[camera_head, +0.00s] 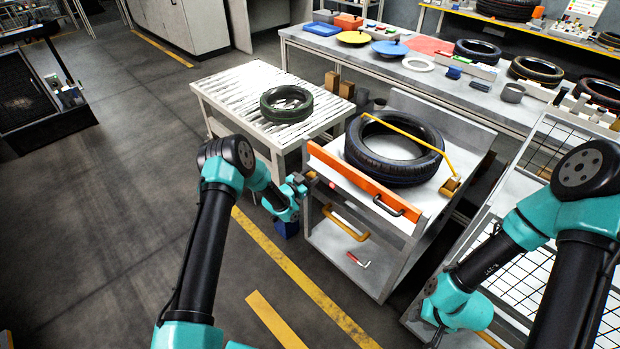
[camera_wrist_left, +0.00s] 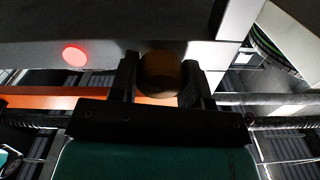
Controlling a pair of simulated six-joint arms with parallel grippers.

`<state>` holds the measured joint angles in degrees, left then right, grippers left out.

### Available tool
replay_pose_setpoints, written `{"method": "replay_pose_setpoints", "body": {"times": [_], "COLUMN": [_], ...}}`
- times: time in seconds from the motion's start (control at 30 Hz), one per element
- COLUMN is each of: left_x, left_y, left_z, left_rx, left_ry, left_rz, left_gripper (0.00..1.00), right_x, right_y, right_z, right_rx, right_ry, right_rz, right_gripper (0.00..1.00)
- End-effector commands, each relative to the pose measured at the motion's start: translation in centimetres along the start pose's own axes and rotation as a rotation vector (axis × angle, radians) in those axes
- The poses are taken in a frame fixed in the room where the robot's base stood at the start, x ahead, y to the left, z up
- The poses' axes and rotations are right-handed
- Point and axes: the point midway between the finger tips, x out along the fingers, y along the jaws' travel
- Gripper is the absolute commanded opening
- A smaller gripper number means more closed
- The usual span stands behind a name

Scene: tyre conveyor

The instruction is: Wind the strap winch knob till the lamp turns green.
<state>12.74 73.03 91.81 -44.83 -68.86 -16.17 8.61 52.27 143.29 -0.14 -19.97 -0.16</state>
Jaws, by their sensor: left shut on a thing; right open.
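The strap winch knob (camera_wrist_left: 160,72) is a dark brown round piece between the fingers of my left gripper (camera_wrist_left: 160,88) in the left wrist view. My left gripper also shows in the head view (camera_head: 302,184), at the cart's left front corner, shut on the knob, which is mostly hidden there. The round lamp (camera_wrist_left: 75,54) beside the knob glows red. A yellow strap (camera_head: 408,132) runs across the black tyre (camera_head: 392,165) on the cart top. My right gripper (camera_head: 436,338) is open and empty, low near the bottom edge of the head view, partly cut off.
The cart (camera_head: 405,214) has an orange front bar (camera_head: 352,176), a yellow handle (camera_head: 345,222) and a lower shelf with a red-handled tool (camera_head: 357,260). A roller conveyor (camera_head: 232,90) with a green-marked tyre (camera_head: 286,103) stands behind. A wire rack (camera_head: 520,270) is at right.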

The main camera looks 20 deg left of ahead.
Motion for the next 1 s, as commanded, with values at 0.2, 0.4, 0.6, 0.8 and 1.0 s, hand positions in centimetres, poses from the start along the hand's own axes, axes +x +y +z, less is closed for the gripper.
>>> {"method": "replay_pose_setpoints", "body": {"times": [0.2,0.4,0.6,0.8,1.0], "left_x": [-0.01,-0.02,-0.02,-0.02,-0.02], "left_y": [0.02,0.03,0.02,0.03,0.02], "left_z": [0.01,0.01,0.01,0.02,0.01], "left_rx": [0.129,0.188,0.203,0.202,0.201], "left_ry": [0.000,0.000,0.000,0.000,0.000], "left_rz": [0.000,0.000,0.000,0.000,0.000], "left_gripper": [0.20,0.20,0.20,0.20,0.57], "right_x": [0.00,0.00,0.00,0.00,0.00], "right_y": [0.00,0.00,0.00,0.00,0.00], "right_z": [0.00,0.00,0.00,0.00,0.00], "right_rx": [0.000,0.000,0.000,0.000,0.000], "right_ry": [0.000,0.000,0.000,0.000,0.000], "right_rz": [0.000,0.000,0.000,0.000,0.000], "right_gripper": [0.43,0.43,0.43,0.43,0.43]}}
